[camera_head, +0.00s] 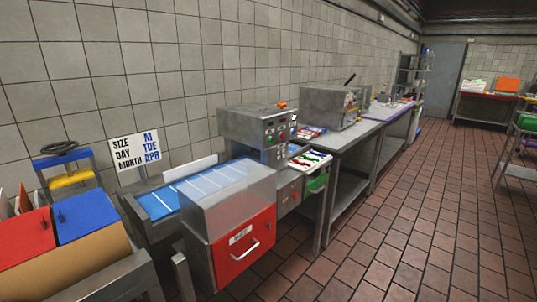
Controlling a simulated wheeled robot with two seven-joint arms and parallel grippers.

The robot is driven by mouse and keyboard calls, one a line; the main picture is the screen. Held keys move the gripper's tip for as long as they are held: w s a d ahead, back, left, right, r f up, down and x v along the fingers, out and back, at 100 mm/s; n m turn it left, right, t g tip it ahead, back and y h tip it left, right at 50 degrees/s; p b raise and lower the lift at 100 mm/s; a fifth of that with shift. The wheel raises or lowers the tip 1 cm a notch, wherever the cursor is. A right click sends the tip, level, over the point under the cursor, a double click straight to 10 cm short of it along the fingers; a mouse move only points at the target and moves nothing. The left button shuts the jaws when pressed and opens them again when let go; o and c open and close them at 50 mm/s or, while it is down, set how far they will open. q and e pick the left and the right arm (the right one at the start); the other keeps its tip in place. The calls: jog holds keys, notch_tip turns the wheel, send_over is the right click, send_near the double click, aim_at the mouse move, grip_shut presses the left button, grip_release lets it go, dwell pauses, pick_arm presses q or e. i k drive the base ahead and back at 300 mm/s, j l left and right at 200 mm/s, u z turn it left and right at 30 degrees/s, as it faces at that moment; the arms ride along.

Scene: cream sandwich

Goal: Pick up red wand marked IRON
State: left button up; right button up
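I cannot make out a red wand marked IRON in the head view. Some small red and green items (312,158) lie on a white surface beside the grey machine, too small to identify. Neither of my grippers is in view.
A grey machine with a red drawer front (243,250) stands in the middle, by a blue conveyor (160,203). A control box (258,125) and metal tables (360,138) line the wall. Red and blue boxes (85,216) are at left. The tiled floor (430,220) at right is open.

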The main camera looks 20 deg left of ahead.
aim_at(298, 162)
jog(key=i+l+u, duration=0.4)
jog(key=i, duration=0.35)
jog(key=i+l+u, duration=0.4)
jog(key=i, duration=0.3)
jog(key=i+l, duration=0.4)
jog(key=l, duration=0.1)
